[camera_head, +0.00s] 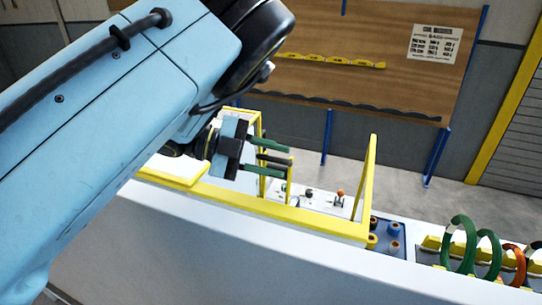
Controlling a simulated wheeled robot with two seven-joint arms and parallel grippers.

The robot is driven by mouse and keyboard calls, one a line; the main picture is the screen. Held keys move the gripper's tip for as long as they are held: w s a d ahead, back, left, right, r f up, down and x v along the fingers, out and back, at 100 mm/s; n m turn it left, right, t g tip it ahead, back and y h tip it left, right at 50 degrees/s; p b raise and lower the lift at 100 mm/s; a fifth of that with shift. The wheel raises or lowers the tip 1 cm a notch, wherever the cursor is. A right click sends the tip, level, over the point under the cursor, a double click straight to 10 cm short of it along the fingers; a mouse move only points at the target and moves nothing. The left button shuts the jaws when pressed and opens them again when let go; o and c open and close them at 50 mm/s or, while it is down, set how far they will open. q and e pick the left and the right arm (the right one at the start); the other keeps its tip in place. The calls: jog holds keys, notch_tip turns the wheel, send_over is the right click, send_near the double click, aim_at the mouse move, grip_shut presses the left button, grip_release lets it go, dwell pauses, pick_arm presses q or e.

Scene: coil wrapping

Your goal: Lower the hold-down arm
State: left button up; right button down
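My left gripper (287,162) hangs over a white machine (325,202) with a yellow frame (290,213). Its two green fingers stand apart and point right. A dark bar (280,160) shows between the fingers; I cannot tell whether it is part of the hold-down arm or whether the fingers touch it. A yellow post (366,187) rises at the frame's right end. I cannot clearly pick out the hold-down arm. My own blue arm hides much of the machine's left side. My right gripper is not in view.
A knob (308,194) and an orange-topped lever (340,197) sit on the machine's top. A wooden board (380,55) stands behind.

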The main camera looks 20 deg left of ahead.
pick_arm(q)
grip_shut()
jog(key=w+f+n+b, duration=0.1)
jog(key=w+b, duration=0.1)
jog(key=w, duration=0.8)
jog(key=shift+w+f+b, duration=0.2)
jog(key=shift+f+b, duration=0.1)
jog(key=shift+f, duration=0.1)
